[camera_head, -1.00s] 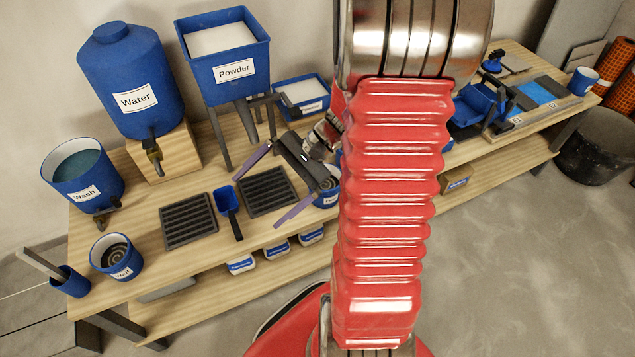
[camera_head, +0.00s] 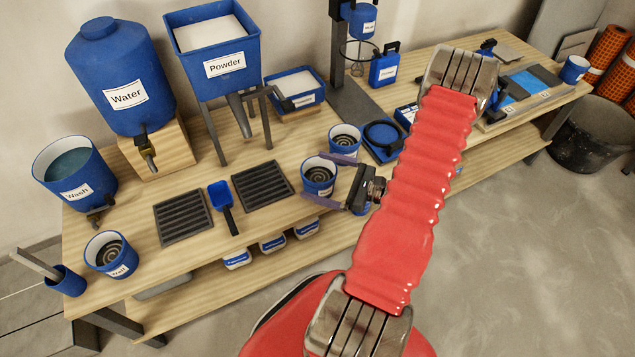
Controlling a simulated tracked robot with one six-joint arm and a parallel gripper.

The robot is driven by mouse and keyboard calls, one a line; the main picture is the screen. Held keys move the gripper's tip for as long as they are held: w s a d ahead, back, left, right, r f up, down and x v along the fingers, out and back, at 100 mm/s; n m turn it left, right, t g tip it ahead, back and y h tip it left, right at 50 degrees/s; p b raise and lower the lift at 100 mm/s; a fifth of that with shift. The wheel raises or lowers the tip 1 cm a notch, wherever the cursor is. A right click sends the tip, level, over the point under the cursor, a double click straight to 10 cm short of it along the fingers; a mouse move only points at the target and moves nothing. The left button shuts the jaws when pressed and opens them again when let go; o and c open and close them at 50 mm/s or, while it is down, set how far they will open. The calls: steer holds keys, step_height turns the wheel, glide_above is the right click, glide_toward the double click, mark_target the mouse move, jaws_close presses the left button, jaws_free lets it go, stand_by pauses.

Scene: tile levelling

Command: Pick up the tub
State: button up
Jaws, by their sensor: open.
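My gripper (camera_head: 315,181) is open, its two purple-edged fingers pointing left near the front edge of the bench. A blue labelled pot (camera_head: 319,177) with a dark spiral inside appears between the fingertips. I cannot tell the height gap, or whether they touch. Three small white tubs with blue labels stand on the lower shelf: left tub (camera_head: 237,259), middle tub (camera_head: 272,243) and right tub (camera_head: 303,228), left of and below my gripper. Which container is the task's tub is not clear.
Behind stand the Water tank (camera_head: 123,85), Powder hopper (camera_head: 222,55), a white-filled tray (camera_head: 295,90) and a dark stand (camera_head: 339,60). Another blue pot (camera_head: 345,138) is just behind the fingers. Dark racks (camera_head: 262,187) lie left. The floor in front is clear.

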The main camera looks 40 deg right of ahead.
steer(key=s+d+f+m+h, duration=0.1)
steer(key=d+f+m+h, duration=0.1)
steer(key=s+d+f+m+t+h, duration=0.1)
steer(key=s+d+f, duration=0.1)
steer(key=s+d+f+m+t+h, duration=0.1)
steer(key=d+f+m+h, duration=0.1)
steer(key=shift+s+f+m+h, duration=0.15)
steer(key=shift+f+m+h, duration=0.15)
glide_toward(308, 163)
steer(key=shift+w+a, duration=0.15)
steer(key=shift+w, duration=1.8)
steer(key=shift+w, duration=0.1)
steer(key=shift+w+a, duration=0.25)
steer(key=shift+w, duration=1)
steer(key=shift+w+a, duration=0.2)
steer(key=shift+w, duration=1)
steer(key=shift+c, duration=0.6)
steer(key=shift+r, duration=0.1)
steer(key=c, duration=2)
